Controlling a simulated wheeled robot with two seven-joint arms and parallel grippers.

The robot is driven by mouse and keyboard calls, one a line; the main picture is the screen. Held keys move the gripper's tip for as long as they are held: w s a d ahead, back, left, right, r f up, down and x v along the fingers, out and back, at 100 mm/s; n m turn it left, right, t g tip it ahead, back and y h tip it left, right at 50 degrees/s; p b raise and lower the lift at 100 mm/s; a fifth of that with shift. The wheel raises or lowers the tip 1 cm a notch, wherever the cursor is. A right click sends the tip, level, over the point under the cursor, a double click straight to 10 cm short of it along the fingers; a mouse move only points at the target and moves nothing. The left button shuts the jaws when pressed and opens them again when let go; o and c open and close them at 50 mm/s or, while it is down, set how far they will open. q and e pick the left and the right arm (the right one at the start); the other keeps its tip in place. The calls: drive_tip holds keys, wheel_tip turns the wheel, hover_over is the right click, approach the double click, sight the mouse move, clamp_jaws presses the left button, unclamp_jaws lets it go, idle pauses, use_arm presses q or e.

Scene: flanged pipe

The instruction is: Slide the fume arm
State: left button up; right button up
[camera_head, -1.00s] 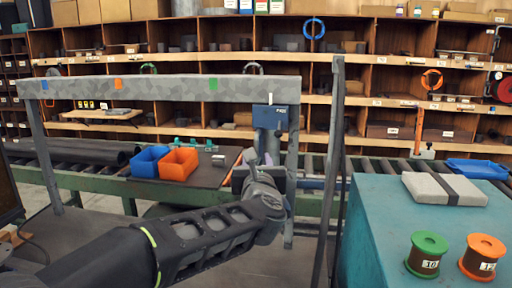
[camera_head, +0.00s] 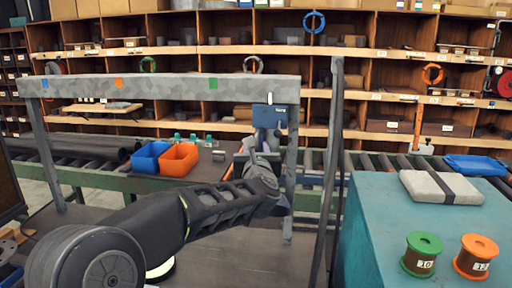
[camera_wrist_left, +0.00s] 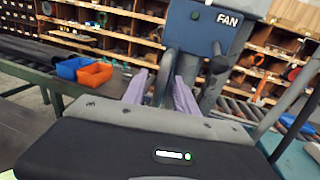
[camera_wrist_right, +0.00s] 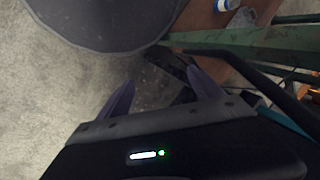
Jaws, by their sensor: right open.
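The fume arm's blue fan box (camera_head: 270,116) hangs at the right end of a grey overhead rail (camera_head: 160,89) with blue, orange and green marks. The box, lettered FAN, also shows large in the left wrist view (camera_wrist_left: 205,30). A grey tube (camera_wrist_left: 165,75) hangs below it. My left gripper (camera_wrist_left: 160,78) is just under the box with its two fingers on either side of the tube; whether they grip it is unclear. My right gripper (camera_wrist_right: 160,80) is open and empty above the floor, outside the head view.
A teal cabinet (camera_head: 375,235) at the right carries a grey slab (camera_head: 440,187), a green spool (camera_head: 422,255) and an orange spool (camera_head: 477,258). A green beam (camera_wrist_right: 230,45) lies near my right gripper.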

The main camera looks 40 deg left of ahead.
use_arm(q)
clamp_jaws()
idle(0.3)
idle(1.1)
